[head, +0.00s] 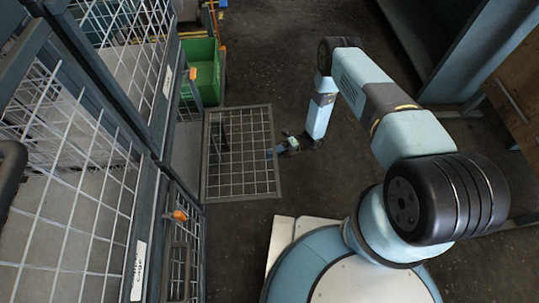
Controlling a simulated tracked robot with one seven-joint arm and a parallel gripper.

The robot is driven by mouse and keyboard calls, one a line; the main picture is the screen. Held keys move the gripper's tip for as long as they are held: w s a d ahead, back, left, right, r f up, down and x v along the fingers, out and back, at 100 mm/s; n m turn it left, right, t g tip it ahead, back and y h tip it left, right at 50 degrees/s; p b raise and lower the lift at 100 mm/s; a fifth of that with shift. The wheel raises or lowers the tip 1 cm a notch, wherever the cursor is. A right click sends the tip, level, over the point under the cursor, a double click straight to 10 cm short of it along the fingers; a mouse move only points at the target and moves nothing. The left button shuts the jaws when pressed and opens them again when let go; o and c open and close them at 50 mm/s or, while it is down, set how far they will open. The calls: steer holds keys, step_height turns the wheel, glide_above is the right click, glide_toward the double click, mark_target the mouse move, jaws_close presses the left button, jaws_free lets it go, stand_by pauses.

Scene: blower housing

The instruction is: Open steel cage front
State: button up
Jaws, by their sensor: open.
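The steel cage (148,205) fills the left side of the head view, with a dark frame and pale wire mesh. A mesh panel (238,108) with a grey frame stands out from the cage to the right, at an angle to the cage side. It appears to be the swung-out front. My gripper (272,154) is open at the panel's right edge. Its fingertips are small and partly behind the mesh, so I cannot tell whether they touch the panel.
A green bin (202,68) stands beyond the panel. A grey-blue cabinet or frame (450,45) and a wooden board (518,90) stand at the right. The dark floor (270,60) between is clear.

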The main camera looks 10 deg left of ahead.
steer(key=shift+s+a+r, duration=0.1)
steer(key=shift+s+a, duration=0.25)
steer(key=shift+a, duration=0.2)
steer(key=shift+c, duration=0.2)
jaws_close()
